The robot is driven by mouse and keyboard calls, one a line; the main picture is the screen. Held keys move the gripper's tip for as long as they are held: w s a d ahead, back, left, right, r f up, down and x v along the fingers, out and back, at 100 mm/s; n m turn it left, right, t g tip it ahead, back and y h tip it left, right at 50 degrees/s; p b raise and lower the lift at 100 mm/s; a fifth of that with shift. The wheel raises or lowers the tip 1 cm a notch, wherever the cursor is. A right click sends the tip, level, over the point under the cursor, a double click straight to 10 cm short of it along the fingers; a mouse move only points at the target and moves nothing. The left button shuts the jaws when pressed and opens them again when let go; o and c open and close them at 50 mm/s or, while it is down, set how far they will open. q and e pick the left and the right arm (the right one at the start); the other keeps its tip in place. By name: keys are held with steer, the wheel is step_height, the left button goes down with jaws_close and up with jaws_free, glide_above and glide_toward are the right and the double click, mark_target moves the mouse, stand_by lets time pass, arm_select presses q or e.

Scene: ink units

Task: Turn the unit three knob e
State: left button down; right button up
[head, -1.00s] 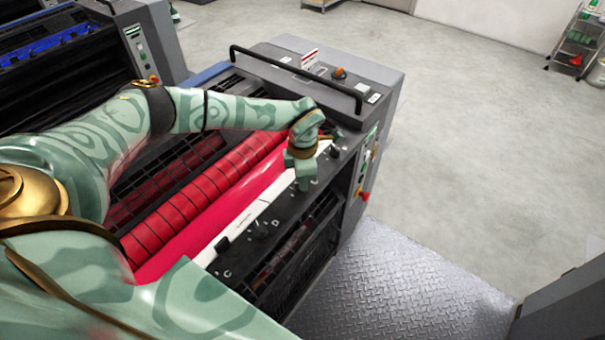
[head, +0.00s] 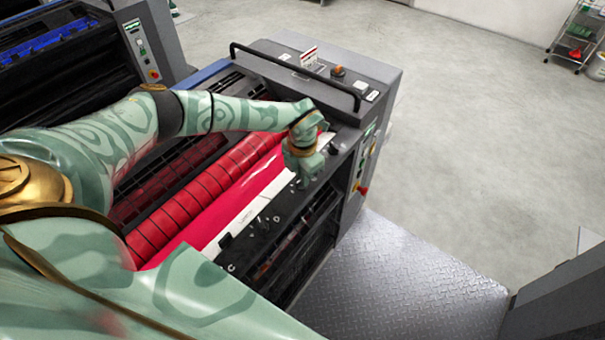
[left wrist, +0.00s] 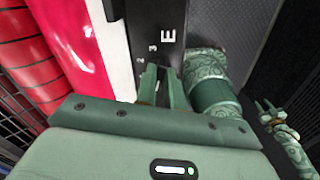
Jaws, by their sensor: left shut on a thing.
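My left gripper (head: 304,180) is over the dark key strip (head: 283,207) of the ink unit, pointing down at its far end. In the left wrist view its two fingers (left wrist: 162,88) are pressed close to the strip, just below the white letter E (left wrist: 168,36) and the small digits 2 and 3. The gripper is shut on knob e, which is mostly hidden between the fingers. In the left wrist view my right gripper (left wrist: 265,108) hangs at the right, away from the strip, its fingers apart and empty. The head view does not show it.
A red ink roller (head: 200,184) and a white strip run beside the knob row. A black handrail (head: 290,72) crosses above the unit's far end. A metal tread plate (head: 410,275) lies in front. Another unit (head: 150,45) stands behind at the left.

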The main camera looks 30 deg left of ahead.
stand_by(0.3)
arm_select(q)
steer(key=c, duration=1.5)
jaws_free()
step_height(320, 180, up, 16)
steer(key=shift+r, duration=0.2)
